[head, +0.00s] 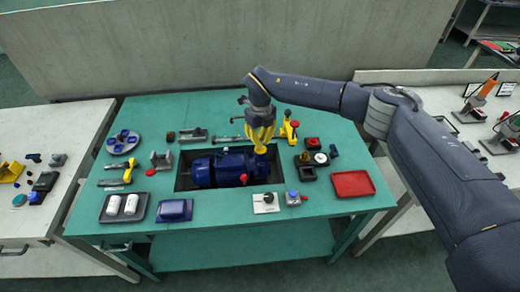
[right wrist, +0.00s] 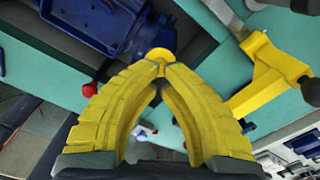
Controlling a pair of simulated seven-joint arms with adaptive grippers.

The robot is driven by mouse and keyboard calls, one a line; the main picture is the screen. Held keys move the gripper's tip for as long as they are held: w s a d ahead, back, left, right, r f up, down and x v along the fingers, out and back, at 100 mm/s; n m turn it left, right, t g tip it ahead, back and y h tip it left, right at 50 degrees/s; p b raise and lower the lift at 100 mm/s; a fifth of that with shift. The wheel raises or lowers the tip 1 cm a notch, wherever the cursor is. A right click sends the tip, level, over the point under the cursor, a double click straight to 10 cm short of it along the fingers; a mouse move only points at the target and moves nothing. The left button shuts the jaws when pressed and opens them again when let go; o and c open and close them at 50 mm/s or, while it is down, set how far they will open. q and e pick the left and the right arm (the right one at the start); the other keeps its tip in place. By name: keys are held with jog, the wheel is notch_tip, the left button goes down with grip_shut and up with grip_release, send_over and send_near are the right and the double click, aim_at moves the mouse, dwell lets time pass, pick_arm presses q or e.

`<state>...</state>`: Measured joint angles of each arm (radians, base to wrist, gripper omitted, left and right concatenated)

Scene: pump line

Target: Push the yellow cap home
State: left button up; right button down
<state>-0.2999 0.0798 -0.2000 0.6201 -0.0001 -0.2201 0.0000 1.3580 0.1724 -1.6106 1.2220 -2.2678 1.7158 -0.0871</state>
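The yellow cap (head: 261,149) is at the right end of the blue pump motor (head: 217,168), which lies in a dark recess in the green bench. In the right wrist view the cap (right wrist: 160,55) is a small round yellow piece right at my fingertips, beside the blue housing (right wrist: 95,20). My right gripper (head: 261,140) points down over the cap. Its yellow fingers (right wrist: 160,70) come together at the tips, touching or almost touching the cap. The fingertips hide part of the cap, and I cannot tell how far it is seated. My left gripper is not in view.
A yellow clamp (head: 288,128) stands close right of my right gripper. A red-knobbed lever (right wrist: 90,89) shows near the fingers. A red tray (head: 353,184), a switch plate (head: 265,203) and a blue box (head: 175,210) lie around the recess.

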jog(key=shift+f, duration=1.95)
dwell(1.1)
jog(key=shift+r, duration=0.1)
dwell(0.4)
jog(key=shift+r, duration=3.45)
